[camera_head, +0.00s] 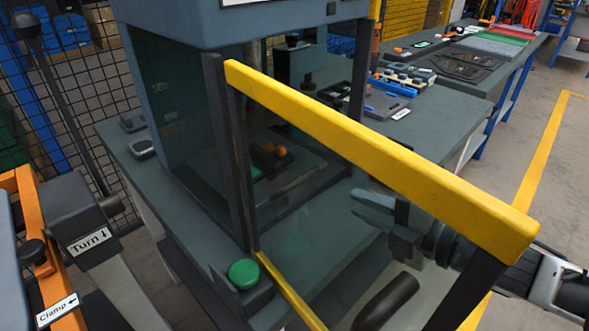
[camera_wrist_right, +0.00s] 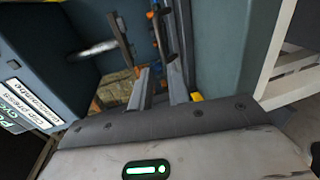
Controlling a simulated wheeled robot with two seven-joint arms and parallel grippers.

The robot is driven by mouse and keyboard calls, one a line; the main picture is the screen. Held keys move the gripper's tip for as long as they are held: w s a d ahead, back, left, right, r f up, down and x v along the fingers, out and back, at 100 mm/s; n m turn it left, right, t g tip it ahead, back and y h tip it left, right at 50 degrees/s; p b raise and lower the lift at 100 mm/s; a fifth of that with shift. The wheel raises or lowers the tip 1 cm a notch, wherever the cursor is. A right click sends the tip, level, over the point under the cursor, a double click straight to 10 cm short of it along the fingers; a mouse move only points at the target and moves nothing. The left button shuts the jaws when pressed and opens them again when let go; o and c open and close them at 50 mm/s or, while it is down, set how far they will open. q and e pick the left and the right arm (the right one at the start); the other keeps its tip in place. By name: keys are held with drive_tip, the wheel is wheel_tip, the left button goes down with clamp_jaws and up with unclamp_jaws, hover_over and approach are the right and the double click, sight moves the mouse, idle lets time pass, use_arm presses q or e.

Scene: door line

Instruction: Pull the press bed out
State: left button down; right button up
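The press (camera_head: 170,110) is a grey-blue cabinet on a bench. Its door, with a yellow top rail (camera_head: 380,155) and clear pane, stands swung out towards me. Inside, a dark block with orange parts (camera_head: 272,158) shows dimly through the pane; I cannot tell clearly whether it is the press bed. My right gripper (camera_head: 372,208) is seen through the pane, pointing left towards the press, apart from the orange parts. In the right wrist view its two grey fingers (camera_wrist_right: 160,88) are apart, with nothing clearly between them. My left gripper is not in view.
A dark door handle (camera_head: 386,302) is at the lower right. A green button (camera_head: 244,272) sits at the bench's front corner. A bench with tools (camera_head: 455,65) runs behind at the right.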

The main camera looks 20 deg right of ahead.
drive_tip(key=b+x, duration=0.1)
drive_tip(key=x, duration=1.3)
drive_tip(key=shift+w+a+f, duration=0.1)
drive_tip(key=shift+w+f, duration=0.1)
drive_tip(key=shift+w, duration=0.05)
clamp_jaws()
